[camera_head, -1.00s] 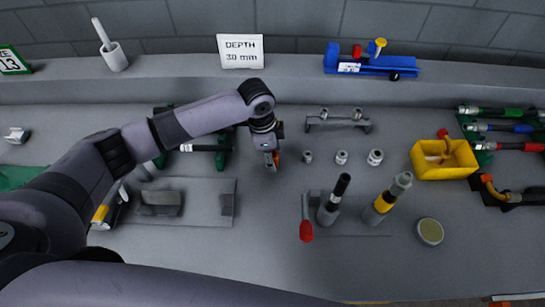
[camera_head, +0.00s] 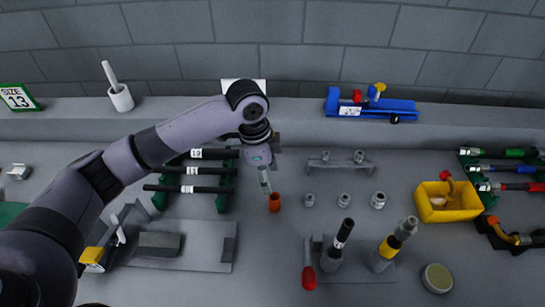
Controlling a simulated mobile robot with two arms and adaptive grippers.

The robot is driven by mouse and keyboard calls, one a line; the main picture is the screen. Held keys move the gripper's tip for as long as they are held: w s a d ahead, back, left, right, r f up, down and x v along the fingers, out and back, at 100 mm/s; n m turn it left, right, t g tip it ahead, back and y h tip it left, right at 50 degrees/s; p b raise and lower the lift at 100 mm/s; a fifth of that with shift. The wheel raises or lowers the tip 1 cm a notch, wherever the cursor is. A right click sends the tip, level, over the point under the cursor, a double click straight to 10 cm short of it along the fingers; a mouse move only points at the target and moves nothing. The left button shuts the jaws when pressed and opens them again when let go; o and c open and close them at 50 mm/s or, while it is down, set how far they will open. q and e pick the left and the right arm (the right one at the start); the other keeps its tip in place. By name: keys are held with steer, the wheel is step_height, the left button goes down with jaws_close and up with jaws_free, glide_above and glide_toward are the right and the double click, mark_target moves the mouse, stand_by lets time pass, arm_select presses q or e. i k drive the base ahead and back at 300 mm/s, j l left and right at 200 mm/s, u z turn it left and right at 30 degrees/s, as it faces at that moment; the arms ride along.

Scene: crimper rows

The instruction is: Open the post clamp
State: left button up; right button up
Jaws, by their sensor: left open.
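The post clamp looks to be the grey fixture on the bench at right of centre, with a red-tipped lever (camera_head: 308,275). A black post with a white band (camera_head: 337,247) and a grey post with a yellow band (camera_head: 392,246) stand tilted in the picture at its plate. Whether its jaws are closed is too small to tell. My left gripper (camera_head: 265,186) is open, above and left of the clamp. Its fingers point down just beside a small orange-brown sleeve (camera_head: 274,203), which stands upright on the bench. My right gripper is not in view.
Several small grey fittings (camera_head: 344,200) stand right of the sleeve, before a low rack (camera_head: 340,166). A yellow bin (camera_head: 447,215) is further right. Green racks with black rods (camera_head: 195,170) lie left. A round tin (camera_head: 437,278) stands right of the clamp. A blue tool (camera_head: 370,107) rests on the back ledge.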

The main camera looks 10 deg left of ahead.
mark_target(308, 274)
steer(key=k, duration=2)
